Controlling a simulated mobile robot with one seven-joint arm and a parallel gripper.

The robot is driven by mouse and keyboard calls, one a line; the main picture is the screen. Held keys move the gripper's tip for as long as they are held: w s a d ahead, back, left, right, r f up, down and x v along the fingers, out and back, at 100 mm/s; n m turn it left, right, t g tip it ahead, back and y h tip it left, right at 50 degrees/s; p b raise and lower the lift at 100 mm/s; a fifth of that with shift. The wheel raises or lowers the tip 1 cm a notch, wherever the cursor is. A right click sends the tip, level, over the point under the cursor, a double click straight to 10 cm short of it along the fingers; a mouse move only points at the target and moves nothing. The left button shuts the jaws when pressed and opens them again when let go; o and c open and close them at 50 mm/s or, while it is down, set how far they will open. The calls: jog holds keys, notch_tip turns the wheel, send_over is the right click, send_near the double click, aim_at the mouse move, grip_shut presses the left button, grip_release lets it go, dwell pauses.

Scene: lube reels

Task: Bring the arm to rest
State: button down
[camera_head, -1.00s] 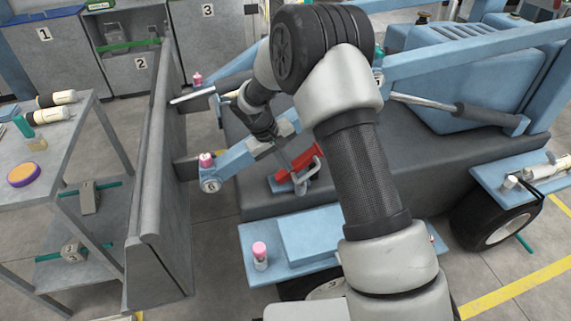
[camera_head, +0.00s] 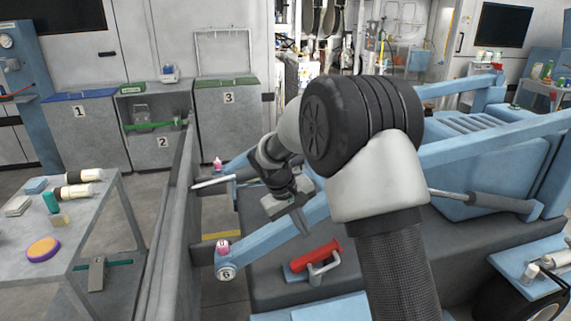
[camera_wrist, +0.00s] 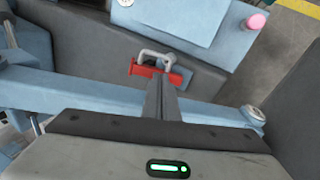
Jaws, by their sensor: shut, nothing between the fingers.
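My arm reaches up and over to the left in the head view. My gripper (camera_head: 300,222) points down above the blue lift arm, beside the dark machine body (camera_head: 265,285). In the wrist view my gripper (camera_wrist: 162,82) shows its fingers together with nothing held.
A grey upright panel (camera_head: 172,230) stands to the left. A grey table (camera_head: 85,225) holds several items. Numbered bins (camera_head: 228,125) stand behind.

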jog(key=s+d+r+m+t+y, duration=0.1)
jog(key=s+d+r, duration=0.2)
jog(key=s+r, duration=0.4)
jog(key=s+d+r+m+y, duration=0.1)
jog(key=s+d+r, duration=0.1)
jog(key=s+r, duration=0.45)
jog(key=s+d+r+m+t+y, duration=0.1)
jog(key=s+r+t, duration=0.15)
jog(key=s, duration=0.55)
jog(key=s+d+r+m+t+y, duration=0.1)
jog(key=s+r, duration=0.2)
jog(key=s, duration=0.6)
notch_tip(320, 180, up, 17)
jog(key=p, duration=1.7)
jog(key=shift+r, duration=0.2)
jog(key=shift+s+g, duration=0.1)
jog(key=shift+g, duration=0.15)
